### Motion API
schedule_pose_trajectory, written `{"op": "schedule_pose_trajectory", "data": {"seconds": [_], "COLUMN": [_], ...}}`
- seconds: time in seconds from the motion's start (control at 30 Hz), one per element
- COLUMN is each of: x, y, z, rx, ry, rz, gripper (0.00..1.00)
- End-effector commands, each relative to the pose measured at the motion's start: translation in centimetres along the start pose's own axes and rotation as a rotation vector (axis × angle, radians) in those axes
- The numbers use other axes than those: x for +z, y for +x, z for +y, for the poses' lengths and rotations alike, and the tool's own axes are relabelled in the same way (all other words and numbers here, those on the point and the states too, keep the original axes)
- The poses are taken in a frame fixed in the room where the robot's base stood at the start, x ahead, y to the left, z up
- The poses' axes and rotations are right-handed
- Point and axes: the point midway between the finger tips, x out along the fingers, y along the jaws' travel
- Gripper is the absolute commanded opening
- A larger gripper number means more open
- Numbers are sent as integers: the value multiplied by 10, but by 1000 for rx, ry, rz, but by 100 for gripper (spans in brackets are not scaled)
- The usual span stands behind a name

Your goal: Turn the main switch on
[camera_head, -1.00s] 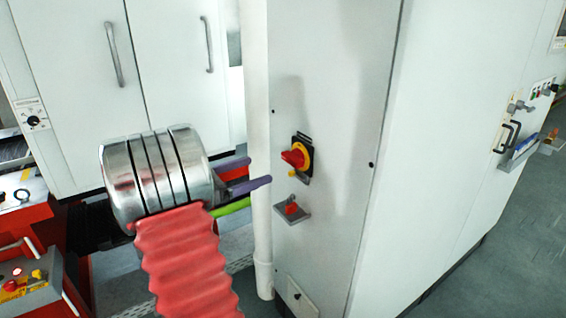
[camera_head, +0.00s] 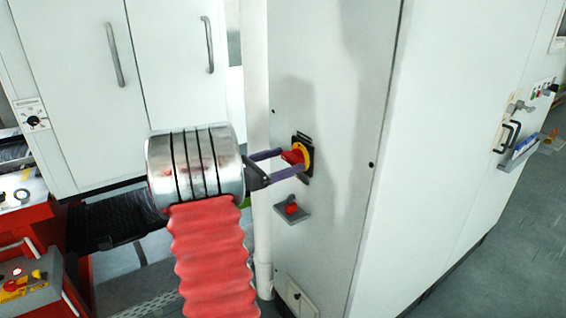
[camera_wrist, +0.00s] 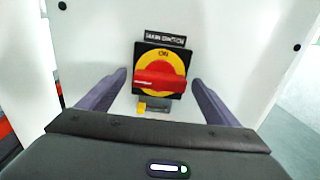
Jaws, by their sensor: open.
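The main switch (camera_head: 304,157) is on the side wall of the white cabinet. In the wrist view the main switch shows a red handle (camera_wrist: 160,83) lying horizontally across a yellow disc on a black plate, with "ON" at the top of the disc and a label above. A yellow tab sits below the handle. My gripper (camera_head: 293,161) is open and empty, right in front of the switch. Its two purple fingers (camera_wrist: 160,79) stand to the left and right of the handle, with gaps on both sides. I cannot tell whether the fingertips reach past the handle's front face.
A small grey bracket with a red part (camera_head: 292,210) sticks out from the cabinet wall below the switch. A white pipe (camera_head: 258,140) runs vertically at the cabinet's left edge. A red machine (camera_head: 28,225) stands at the far left. Floor is clear at right.

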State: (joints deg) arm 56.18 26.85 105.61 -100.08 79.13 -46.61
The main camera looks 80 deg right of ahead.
Motion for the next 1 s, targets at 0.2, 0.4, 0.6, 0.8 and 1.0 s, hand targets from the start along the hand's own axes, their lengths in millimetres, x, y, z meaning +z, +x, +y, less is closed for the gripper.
{"op": "schedule_pose_trajectory", "data": {"seconds": [0.2, 0.4, 0.6, 0.8, 1.0], "x": [0, 0, 0, 0, 0], "y": [0, -1, -1, -3, -1], "z": [0, 0, 0, -1, 0], "rx": [0, 0, 1, 1, 1], "ry": [0, 0, 0, 2, 22], "rz": [0, 0, 0, -1, -1], "gripper": [79, 65, 51, 43, 43]}}
